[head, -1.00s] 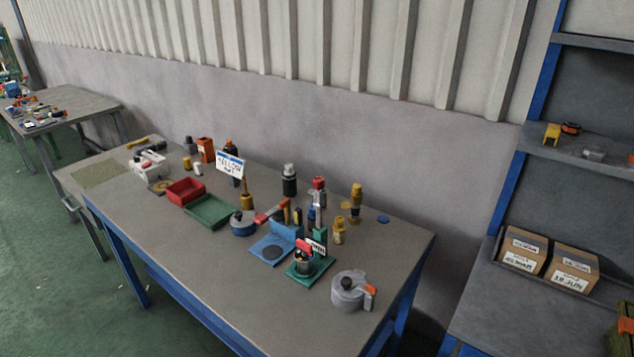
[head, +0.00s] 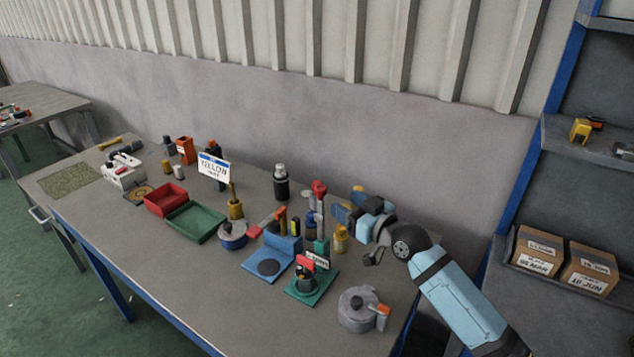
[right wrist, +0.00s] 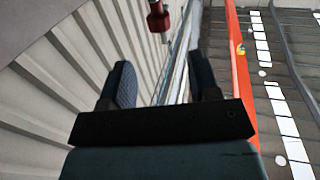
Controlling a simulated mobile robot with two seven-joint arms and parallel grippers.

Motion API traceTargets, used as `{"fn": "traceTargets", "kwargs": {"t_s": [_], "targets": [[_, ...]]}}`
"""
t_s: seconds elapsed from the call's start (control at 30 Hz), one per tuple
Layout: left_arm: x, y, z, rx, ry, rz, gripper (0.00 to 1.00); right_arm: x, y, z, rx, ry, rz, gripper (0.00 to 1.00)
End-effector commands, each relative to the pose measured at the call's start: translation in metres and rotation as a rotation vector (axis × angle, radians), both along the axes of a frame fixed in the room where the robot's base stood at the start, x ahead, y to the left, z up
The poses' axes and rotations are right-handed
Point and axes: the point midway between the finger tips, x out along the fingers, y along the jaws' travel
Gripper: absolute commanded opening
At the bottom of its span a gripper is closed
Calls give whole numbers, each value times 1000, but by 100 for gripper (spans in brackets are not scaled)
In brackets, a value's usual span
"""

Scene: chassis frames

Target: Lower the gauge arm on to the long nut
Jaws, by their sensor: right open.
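My right gripper (head: 345,204) is right of the red top, fingers apart and empty. In the right wrist view its fingers (right wrist: 163,82) are spread, with a red-ended part (right wrist: 158,20) beyond them. My left gripper is not in view.
A grey round pot (head: 357,309) is in front to the right, a yellow jar (head: 341,240) close to my right arm. Red (head: 165,212) and green trays (head: 193,236) lie left. The front bench strip is clear.

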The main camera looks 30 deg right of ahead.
Motion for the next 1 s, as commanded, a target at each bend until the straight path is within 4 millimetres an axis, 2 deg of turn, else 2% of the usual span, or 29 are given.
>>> {"fn": "traceTargets", "kwargs": {"t_s": [0.3, 0.5, 0.7, 0.97, 1.0], "targets": [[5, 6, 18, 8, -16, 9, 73, 67, 18, 3, 1, -1, -1, 56], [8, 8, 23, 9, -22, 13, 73, 95, 26, 1, 0, 1, 0, 56], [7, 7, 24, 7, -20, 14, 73, 106, 29, 0, 0, 1, -1, 56], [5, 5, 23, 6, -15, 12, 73, 107, 30, 0, 0, 1, -1, 56], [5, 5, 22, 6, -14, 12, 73, 106, 30, 0, -1, 1, -1, 47]]}}
